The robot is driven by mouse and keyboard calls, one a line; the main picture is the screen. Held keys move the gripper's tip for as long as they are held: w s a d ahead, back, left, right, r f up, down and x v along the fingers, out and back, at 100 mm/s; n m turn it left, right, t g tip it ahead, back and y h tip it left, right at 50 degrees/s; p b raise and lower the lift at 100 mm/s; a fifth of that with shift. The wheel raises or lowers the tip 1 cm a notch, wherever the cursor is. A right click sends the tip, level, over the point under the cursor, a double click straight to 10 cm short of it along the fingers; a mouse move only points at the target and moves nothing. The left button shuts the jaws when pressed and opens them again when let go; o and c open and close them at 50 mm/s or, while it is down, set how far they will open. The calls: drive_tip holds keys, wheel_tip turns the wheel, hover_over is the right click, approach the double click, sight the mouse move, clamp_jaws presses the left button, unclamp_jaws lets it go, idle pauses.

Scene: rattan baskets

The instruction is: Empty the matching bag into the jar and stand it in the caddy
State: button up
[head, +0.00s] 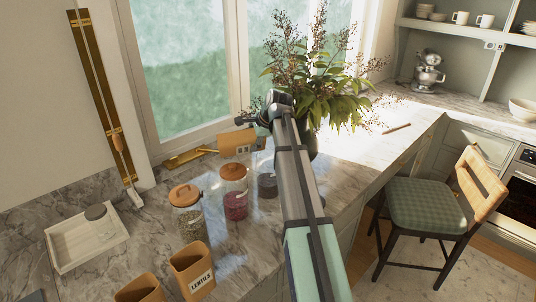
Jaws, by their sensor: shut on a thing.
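My gripper (262,116) is high over the back of the counter, its fingers small and partly hidden. It is shut on what looks like a tilted tan bag (236,140) with a pale label too small to read. A dark grey jar (267,184) stands just below and right of the bag, partly behind my arm. Two jars with orange lids stand to its left, one with red contents (235,204), one with greenish-brown contents (188,222). An open tan bag marked LENTILS (201,281) stands in front, beside another tan bag (139,291). A white tray (66,264), possibly the caddy, is at left.
A yellowish flat object (187,158) lies by the window. A large leafy plant (325,75) stands close behind my arm. A chair (433,207) stands right of the counter. The right-hand counter is mostly clear.

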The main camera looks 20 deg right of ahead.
drive_tip(key=shift+s+d+r+m+t+y+p, duration=0.1)
drive_tip(key=shift+d+r+m+t+y+p, duration=0.2)
drive_tip(key=shift+d+y+p, duration=0.5)
drive_tip(key=shift+s+d+r+m+t+y+p, duration=0.1)
drive_tip(key=shift+d+r+m+t+y+p, duration=0.2)
drive_tip(key=shift+y, duration=0.8)
idle(4.0)
